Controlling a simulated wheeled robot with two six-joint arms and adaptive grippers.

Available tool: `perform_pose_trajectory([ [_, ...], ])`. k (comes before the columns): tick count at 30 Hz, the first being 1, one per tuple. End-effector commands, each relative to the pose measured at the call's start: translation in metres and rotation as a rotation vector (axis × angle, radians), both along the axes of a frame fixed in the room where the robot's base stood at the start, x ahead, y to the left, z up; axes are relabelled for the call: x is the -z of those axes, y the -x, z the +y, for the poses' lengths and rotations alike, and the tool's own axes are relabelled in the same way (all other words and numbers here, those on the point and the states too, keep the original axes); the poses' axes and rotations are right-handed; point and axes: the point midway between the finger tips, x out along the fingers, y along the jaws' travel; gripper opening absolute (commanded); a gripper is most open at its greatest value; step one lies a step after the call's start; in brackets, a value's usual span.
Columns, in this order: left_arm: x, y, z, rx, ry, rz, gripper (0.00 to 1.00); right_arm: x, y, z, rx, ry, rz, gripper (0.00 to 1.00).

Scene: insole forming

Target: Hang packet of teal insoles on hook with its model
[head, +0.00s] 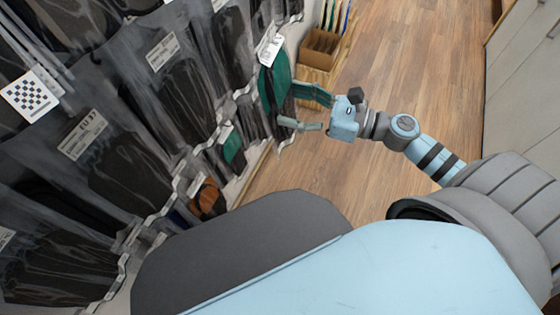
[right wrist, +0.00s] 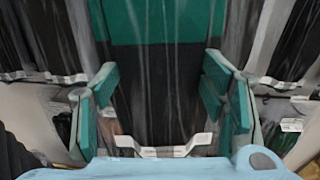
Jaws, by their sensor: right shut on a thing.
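A packet of teal insoles (head: 274,84) is at the far end of the packet wall in the head view, with a white label at its top. My right gripper (head: 289,106) is shut on it, one finger to each side. In the right wrist view, the clear packet (right wrist: 165,25) fills the middle between the fingers of the gripper (right wrist: 160,82), teal above and dark below. The hook and the top of the packet are out of the wrist view. I cannot tell whether the packet is on a hook. My left gripper is not in view.
Rows of clear packets with black insoles (head: 190,85) hang on the left. A smaller teal packet (head: 233,148) and an orange one (head: 207,198) hang lower. A brown box (head: 320,48) stands at the back. The wooden floor (head: 420,70) at right is clear.

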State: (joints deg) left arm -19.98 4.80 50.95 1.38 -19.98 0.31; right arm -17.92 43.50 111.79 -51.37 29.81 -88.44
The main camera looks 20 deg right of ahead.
Motion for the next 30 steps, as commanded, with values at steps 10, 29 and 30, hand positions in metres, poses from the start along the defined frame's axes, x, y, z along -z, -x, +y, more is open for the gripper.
perform_pose_trajectory([
  [10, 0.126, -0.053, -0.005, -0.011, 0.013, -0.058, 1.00, 0.218, -0.036, -0.004, 0.077, 0.015, 0.048, 0.36],
  [29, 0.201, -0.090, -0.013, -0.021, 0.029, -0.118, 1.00, 0.386, -0.052, 0.021, 0.096, 0.041, 0.081, 0.36],
  [30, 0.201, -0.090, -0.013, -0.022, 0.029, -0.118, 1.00, 0.385, -0.054, 0.023, 0.096, 0.042, 0.080, 0.36],
])
